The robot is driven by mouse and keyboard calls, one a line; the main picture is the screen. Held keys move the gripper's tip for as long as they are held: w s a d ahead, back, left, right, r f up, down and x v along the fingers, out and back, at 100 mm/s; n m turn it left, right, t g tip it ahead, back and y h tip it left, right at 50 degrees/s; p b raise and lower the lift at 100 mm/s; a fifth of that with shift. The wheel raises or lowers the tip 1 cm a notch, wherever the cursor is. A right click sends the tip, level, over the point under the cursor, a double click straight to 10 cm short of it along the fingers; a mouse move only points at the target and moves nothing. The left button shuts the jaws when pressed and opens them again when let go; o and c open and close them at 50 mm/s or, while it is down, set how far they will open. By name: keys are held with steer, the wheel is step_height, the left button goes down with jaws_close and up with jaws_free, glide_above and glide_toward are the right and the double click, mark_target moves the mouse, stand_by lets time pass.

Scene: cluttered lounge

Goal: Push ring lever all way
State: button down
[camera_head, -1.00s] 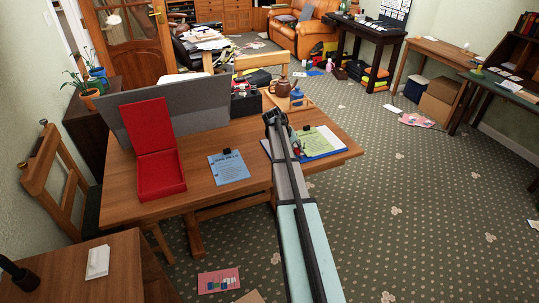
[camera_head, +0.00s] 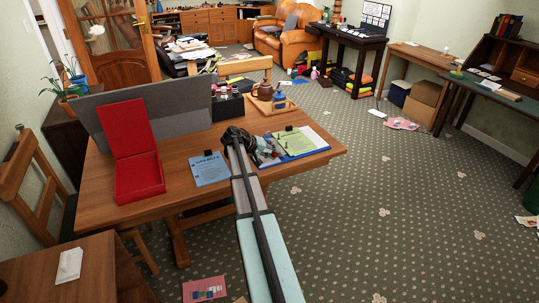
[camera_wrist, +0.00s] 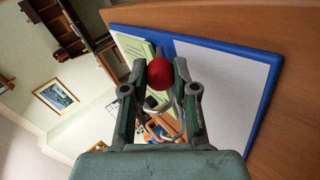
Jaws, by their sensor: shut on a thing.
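A blue ring binder (camera_head: 318,152) lies open near the right end of the wooden table, with a white page and a green sheet. In the wrist view its blue edge (camera_wrist: 262,112) runs beside the white page. A round red knob (camera_wrist: 160,75), apparently the end of the ring lever, sits between my fingertips. My gripper (camera_wrist: 160,72) is shut on this knob, one finger on each side. Bent metal parts like rings (camera_wrist: 172,108) show between the fingers; how far the lever is turned cannot be told. In the head view my gripper (camera_head: 268,155) is at the binder's left part.
The wooden table (camera_head: 95,180) also bears an open red box (camera_head: 152,180), a blue booklet (camera_head: 209,168), a grey panel (camera_head: 180,115) and a tray (camera_head: 280,106) with a teapot (camera_head: 264,91). Patterned carpet on the right is mostly clear.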

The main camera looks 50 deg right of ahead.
steer(key=c, duration=0.9)
jaws_free()
steer(key=v, duration=1.2)
steer(key=shift+s+f, duration=0.1)
